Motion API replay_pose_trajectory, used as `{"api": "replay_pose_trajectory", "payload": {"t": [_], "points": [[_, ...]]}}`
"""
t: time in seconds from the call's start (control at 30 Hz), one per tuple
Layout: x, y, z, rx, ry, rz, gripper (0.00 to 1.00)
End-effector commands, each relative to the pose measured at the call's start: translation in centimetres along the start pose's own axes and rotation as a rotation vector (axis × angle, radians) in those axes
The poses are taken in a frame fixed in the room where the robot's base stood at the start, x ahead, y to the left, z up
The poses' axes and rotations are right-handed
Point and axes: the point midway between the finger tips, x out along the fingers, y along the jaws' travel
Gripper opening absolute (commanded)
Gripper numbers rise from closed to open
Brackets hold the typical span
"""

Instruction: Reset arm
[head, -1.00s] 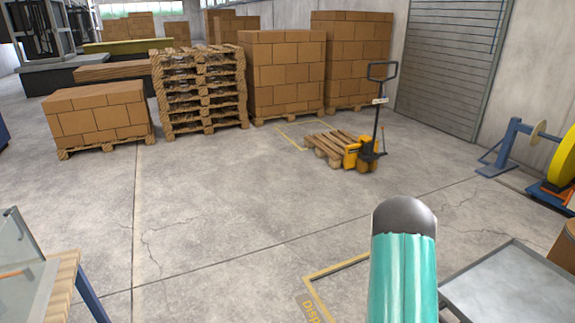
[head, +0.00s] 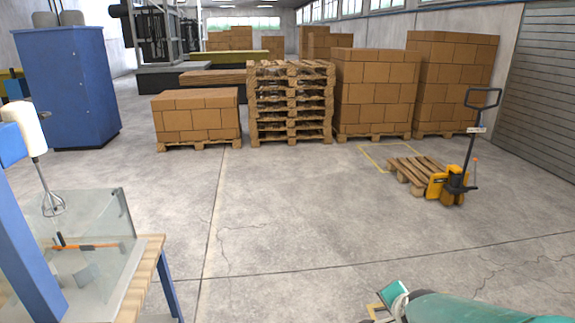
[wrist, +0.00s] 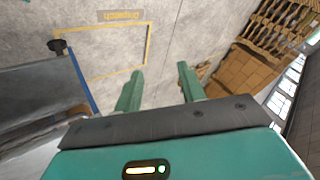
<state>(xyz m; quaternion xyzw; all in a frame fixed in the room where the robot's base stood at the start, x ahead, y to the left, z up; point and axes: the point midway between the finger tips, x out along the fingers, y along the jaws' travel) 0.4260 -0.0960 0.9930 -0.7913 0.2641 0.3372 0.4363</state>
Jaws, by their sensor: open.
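My gripper (wrist: 160,90) shows in the wrist view with its two green fingers apart and nothing between them. It points toward the concrete floor and a yellow marked floor area with lettering. In the head view, part of my teal arm lies at the bottom right, and the fingertips are not clear there.
A wooden-topped bench (head: 146,275) with clear panels and a whisk-like tool (head: 52,203) stands at the left. A blue cabinet (head: 70,85) is behind it. Stacked pallets (head: 290,105), boxes (head: 375,95) and a yellow pallet jack (head: 450,185) stand further back. The middle floor is clear.

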Motion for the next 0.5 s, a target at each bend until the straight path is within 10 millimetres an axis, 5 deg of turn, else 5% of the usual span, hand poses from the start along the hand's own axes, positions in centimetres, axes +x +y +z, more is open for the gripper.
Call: {"api": "replay_pose_trajectory", "payload": {"t": [0.2, 0.5], "points": [[-7.9, -2.9, 3.9, -0.444, -0.123, -0.032, 0.40], [-17.2, -1.5, 7.5, -0.974, -0.224, -0.019, 0.40]]}}
